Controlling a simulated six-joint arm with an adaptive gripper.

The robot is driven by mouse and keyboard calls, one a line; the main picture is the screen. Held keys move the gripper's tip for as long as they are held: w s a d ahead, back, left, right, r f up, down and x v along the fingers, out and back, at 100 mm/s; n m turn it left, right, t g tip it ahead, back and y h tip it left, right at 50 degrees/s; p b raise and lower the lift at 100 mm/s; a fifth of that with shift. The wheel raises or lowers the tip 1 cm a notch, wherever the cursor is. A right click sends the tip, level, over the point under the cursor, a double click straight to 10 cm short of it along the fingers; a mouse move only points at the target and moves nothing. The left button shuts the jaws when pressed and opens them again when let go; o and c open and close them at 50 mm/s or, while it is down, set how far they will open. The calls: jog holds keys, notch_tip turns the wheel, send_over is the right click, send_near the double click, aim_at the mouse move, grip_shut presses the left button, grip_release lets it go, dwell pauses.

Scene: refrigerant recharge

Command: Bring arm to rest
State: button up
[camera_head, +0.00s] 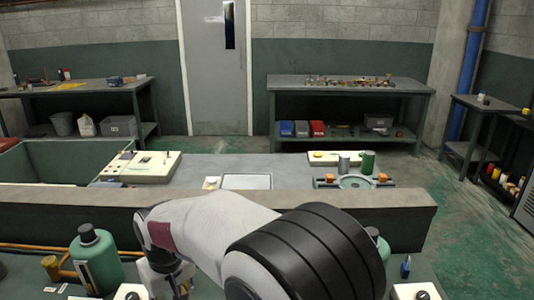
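My arm crosses the lower middle of the head view, with a pale link, a dark red patch and a large black ringed joint close to the camera. The link runs left and bends down to a white and dark wrist part near the bottom edge. No gripper fingers can be made out, and what lies below the wrist part is cut off by the frame. A green bottle (97,262) with a dark cap stands just left of the wrist part. A second green bottle (379,243) is mostly hidden behind the black joint.
A low grey ledge (60,208) runs across behind my arm. Beyond it, a bench carries a cream device (142,167), a light plate (246,181) and a green can (367,162). Brass-coloured piping (57,268) lies left of the bottle. Open green floor (480,225) shows at right.

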jog(key=s+d+r+m+t, duration=0.1)
jog(key=s+d+r+m, duration=0.1)
jog(key=s+d+r, duration=0.2)
jog(key=s+d+r+m+t+h, duration=0.1)
jog(key=s+d+r+m, duration=0.2)
jog(key=s+d, duration=0.7)
jog(key=s+d+r+m+t, duration=0.2)
jog(key=s+d+r, duration=0.3)
jog(key=d, duration=1.9)
jog(key=shift+s+d+r+m+h, duration=0.3)
jog(key=shift+s+m, duration=0.4)
jog(key=shift+s, duration=0.3)
dwell(1.2)
